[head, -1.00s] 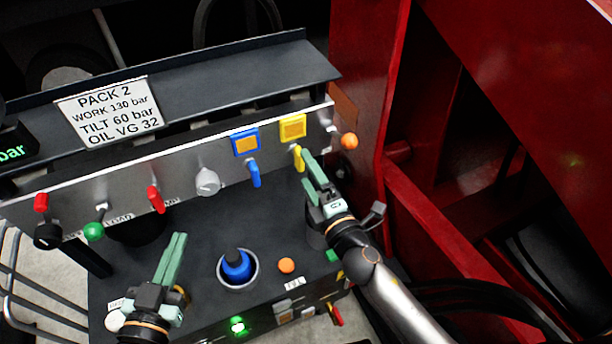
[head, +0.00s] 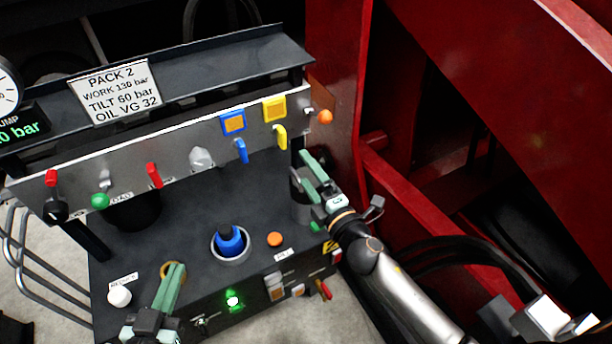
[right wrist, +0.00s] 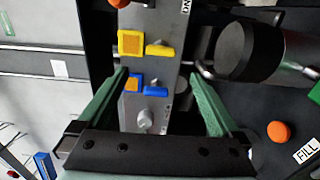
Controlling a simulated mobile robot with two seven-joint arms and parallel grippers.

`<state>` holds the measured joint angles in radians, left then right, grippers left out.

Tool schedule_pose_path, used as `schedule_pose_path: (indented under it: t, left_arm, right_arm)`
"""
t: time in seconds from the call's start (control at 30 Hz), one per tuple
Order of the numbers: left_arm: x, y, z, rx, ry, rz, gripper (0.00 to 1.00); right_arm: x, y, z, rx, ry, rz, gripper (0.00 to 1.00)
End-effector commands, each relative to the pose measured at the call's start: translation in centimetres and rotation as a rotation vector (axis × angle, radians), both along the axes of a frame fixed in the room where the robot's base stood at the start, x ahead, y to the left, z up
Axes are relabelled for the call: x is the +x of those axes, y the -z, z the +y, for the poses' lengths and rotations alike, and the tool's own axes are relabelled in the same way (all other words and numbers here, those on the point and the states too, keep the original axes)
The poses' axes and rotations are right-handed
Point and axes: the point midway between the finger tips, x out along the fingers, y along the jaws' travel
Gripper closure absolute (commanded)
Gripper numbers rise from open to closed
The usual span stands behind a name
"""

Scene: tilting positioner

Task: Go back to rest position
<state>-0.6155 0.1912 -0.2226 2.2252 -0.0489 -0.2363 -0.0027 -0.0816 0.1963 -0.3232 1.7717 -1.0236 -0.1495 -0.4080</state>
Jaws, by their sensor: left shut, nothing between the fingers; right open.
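My left gripper (head: 170,285) is shut and empty, low at the left in the head view, above the front of the console. My right gripper (head: 310,172) is at the right end of the console, below and right of the yellow lever (head: 281,138) and apart from it. In the right wrist view my right gripper (right wrist: 160,82) is open with nothing between its fingers. The yellow lever (right wrist: 160,50) and the blue lever (right wrist: 155,91) show beyond the fingers. The blue lever (head: 242,151) hangs under its blue-framed square in the head view.
The dark console (head: 180,235) carries a blue joystick knob (head: 229,240), an orange button (head: 275,239) and a white knob (head: 120,295). The panel has red levers (head: 154,175). A red steel frame (head: 400,195) stands close at the right. A grey floor (head: 50,270) shows at the left.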

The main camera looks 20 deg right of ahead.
Motion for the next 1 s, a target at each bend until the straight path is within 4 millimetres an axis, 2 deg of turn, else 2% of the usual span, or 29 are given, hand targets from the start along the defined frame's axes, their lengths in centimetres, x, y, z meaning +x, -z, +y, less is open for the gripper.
schedule_pose_path:
  t: [0.77, 0.87, 1.0]
  left_arm:
    - [-0.2, 0.5, -0.1, -0.004, -0.003, 0.018, 1.00]
    - [-0.2, 0.5, -0.1, -0.002, -0.003, 0.016, 1.00]
    - [-0.1, 0.4, 0.0, -0.001, -0.002, 0.014, 1.00]
  right_arm:
    - [0.0, 0.1, -0.2, 0.012, 0.000, 0.005, 0.00]
    - [-1.1, 0.5, -0.3, 0.100, 0.003, 0.041, 0.00]
    - [-4.7, 1.6, -0.6, 0.419, 0.023, 0.166, 0.00]
